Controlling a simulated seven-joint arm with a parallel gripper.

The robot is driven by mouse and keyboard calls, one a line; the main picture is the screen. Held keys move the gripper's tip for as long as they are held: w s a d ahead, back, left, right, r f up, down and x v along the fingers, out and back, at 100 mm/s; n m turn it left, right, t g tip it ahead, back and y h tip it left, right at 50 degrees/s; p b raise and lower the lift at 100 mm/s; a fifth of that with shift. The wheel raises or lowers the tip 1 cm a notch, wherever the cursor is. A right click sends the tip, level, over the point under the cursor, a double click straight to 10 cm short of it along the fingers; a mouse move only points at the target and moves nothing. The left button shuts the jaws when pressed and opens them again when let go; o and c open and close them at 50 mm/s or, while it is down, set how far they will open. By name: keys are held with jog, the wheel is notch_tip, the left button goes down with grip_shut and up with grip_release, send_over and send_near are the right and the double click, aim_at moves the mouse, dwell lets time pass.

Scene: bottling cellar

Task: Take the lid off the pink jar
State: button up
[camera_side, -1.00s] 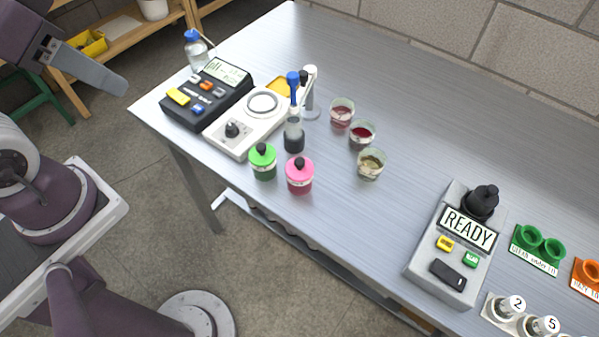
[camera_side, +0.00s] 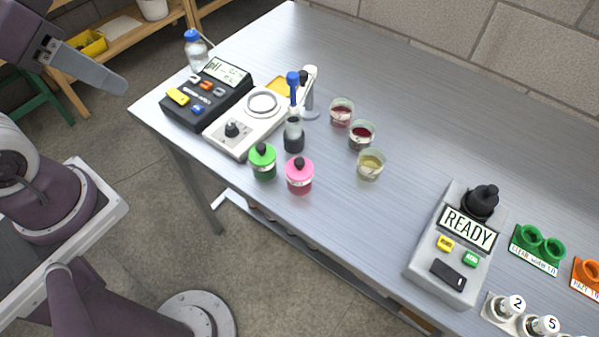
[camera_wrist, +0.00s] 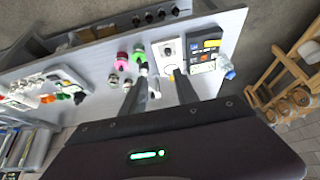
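The pink jar (camera_side: 300,186) stands upright near the table's front edge in the side view. The jar also shows in the wrist view (camera_wrist: 121,63), beyond the fingers and a little to the left. My gripper (camera_wrist: 160,76) has its two fingers apart with nothing held between them. In the side view it hangs at the upper left, off the table and well away from the jar. Only one finger shows clearly there.
A green-lidded jar (camera_side: 263,170) stands close left of the pink jar. A dark bottle (camera_side: 294,142) stands just behind. A white stirrer (camera_side: 233,149) and black pH meter (camera_side: 166,112) lie further left. Several glass cups, including one with pale liquid (camera_side: 371,170), are right. A grey READY device (camera_side: 425,265) stands further right.

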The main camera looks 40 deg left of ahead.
jog(key=shift+o, duration=0.4)
jog(key=o, duration=0.8)
jog(key=shift+c, duration=0.2)
jog(key=m+g, duration=0.6)
jog(key=m, duration=1.8)
send_over(300, 161)
jog(key=f, duration=1.8)
jog(key=shift+w+d, duration=0.1)
jog(key=shift+d, duration=0.15)
jog(key=f, duration=0.6)
jog(key=shift+a+f, duration=0.3)
jog(key=shift+f, duration=0.1)
jog(key=shift+c, duration=0.2)
